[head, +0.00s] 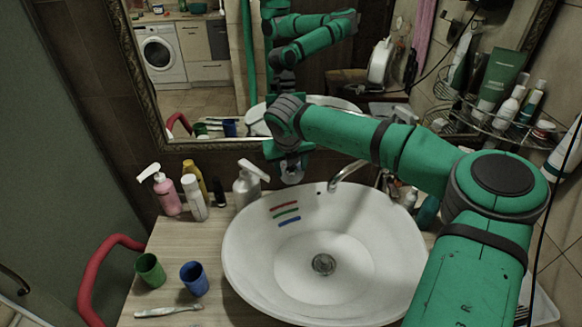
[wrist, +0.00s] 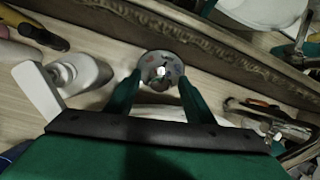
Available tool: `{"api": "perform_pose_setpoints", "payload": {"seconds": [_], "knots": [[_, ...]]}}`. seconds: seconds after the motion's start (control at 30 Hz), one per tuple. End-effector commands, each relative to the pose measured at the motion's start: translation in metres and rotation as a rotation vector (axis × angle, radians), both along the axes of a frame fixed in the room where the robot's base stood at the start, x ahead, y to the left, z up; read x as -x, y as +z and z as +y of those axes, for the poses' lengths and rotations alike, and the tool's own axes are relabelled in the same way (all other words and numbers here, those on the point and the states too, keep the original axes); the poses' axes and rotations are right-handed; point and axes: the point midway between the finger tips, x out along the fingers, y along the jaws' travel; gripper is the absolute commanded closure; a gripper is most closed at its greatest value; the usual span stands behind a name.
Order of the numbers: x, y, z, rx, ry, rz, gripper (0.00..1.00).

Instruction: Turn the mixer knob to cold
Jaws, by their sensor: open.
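A round metallic mixer knob (wrist: 160,66) with small coloured marks on its face shows in the wrist view, beside the white pump bottle. My gripper (wrist: 159,82) is open, with one green finger on each side of the knob's near part. I cannot tell whether either finger touches it. In the head view my gripper (head: 288,156) is behind the basin, left of the faucet (head: 349,171), and the pale round knob (head: 292,173) shows just under it. The knob's pointer direction is too small to read. Red, green and blue stripes (head: 286,214) mark the basin's inner wall.
A white pump bottle (head: 247,185) stands close left of my gripper. The white basin (head: 238,262) fills the counter's middle. A mirror (head: 200,105) rises behind. Pink and yellow bottles, a green cup (head: 150,270) and a blue cup (head: 194,279) stand on the left.

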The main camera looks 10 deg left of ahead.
Motion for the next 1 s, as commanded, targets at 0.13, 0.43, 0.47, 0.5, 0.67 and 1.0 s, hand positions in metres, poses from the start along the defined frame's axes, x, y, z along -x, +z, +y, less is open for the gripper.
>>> {"api": "perform_pose_setpoints", "payload": {"seconds": [0.13,0.43,0.47,0.5,0.67,1.0], "knots": [[-0.0010,-0.0029,0.0005,0.000,0.001,0.000,0.52],[-0.0010,-0.0026,0.0003,0.000,0.001,0.000,0.80],[-0.0010,-0.0026,0.0003,0.000,0.001,0.000,0.87],[-0.0010,-0.0026,0.0003,0.000,0.001,0.000,0.93],[-0.0010,-0.0026,0.0001,-0.002,-0.002,0.001,0.93],[-0.0015,-0.0026,-0.0014,-0.074,-0.091,0.020,0.93]]}}
